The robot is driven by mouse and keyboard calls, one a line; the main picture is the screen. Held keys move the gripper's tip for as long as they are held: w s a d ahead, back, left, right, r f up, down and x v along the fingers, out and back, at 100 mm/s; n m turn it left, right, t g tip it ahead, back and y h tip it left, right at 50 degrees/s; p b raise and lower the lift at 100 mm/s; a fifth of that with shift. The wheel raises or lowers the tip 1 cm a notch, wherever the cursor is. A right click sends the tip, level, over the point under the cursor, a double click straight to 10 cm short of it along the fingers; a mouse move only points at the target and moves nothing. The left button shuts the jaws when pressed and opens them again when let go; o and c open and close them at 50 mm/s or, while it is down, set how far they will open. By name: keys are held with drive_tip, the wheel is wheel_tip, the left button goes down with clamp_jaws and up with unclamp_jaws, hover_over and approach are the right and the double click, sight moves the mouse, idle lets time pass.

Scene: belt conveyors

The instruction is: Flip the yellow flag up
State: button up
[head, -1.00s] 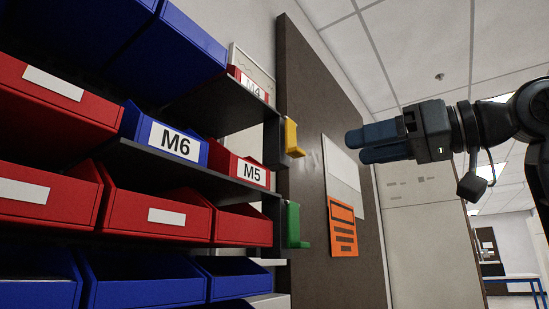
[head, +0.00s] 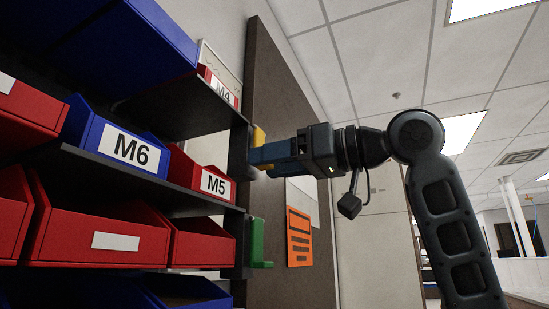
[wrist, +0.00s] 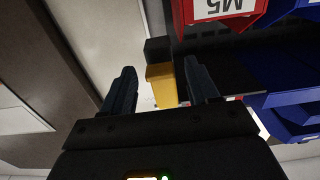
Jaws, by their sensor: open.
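The yellow flag (head: 259,136) is on the dark upright at the right end of the upper shelf, partly hidden behind my gripper in the head view. In the wrist view the yellow flag (wrist: 162,84) shows between my two fingers, nearer the right finger. My gripper (head: 254,159) is open and empty, its fingers pointing left at the flag. In the wrist view my gripper (wrist: 162,84) has a finger on each side of the flag. I cannot tell whether a finger touches it.
A green flag (head: 258,243) is on the same upright below. Red and blue bins, among them the M6 bin (head: 128,150) and M5 bin (head: 214,184), fill the shelves at left. A brown board (head: 285,110) with an orange sheet (head: 299,238) stands behind. Space at right is open.

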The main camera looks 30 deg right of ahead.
drive_tip(key=shift+c, duration=0.3)
clamp_jaws()
idle(0.3)
